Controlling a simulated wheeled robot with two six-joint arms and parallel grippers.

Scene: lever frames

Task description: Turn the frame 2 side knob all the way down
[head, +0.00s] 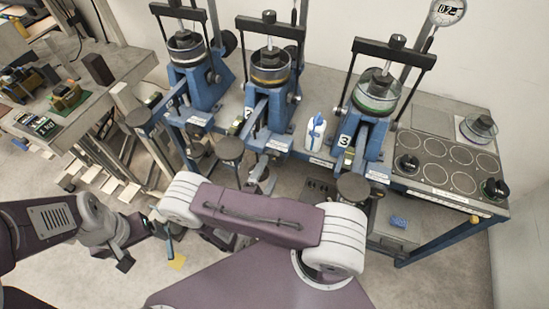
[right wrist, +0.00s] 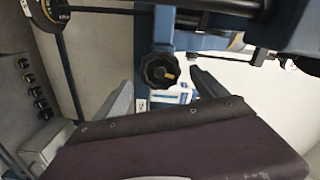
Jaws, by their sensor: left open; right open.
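Frame 2 (head: 281,110) is the middle blue lever frame on the bench, with a clear cylinder on top and a "2" label. In the right wrist view a black lobed knob (right wrist: 161,70) with an orange mark stands on a blue post. I cannot tell for sure which frame that post belongs to. My right gripper (right wrist: 165,95) is open, its fingers on either side of the line to the knob and apparently short of it. In the head view my right arm largely hides that gripper. My left gripper (head: 148,253) is open and empty, low over the floor at left.
Frame 1 (head: 200,90) stands to the left and frame 3 (head: 373,135) to the right. A white and blue bottle (head: 315,132) stands between frames 2 and 3. A panel with round plates and black knobs (head: 447,160) is at right. A side table (head: 105,100) is at left.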

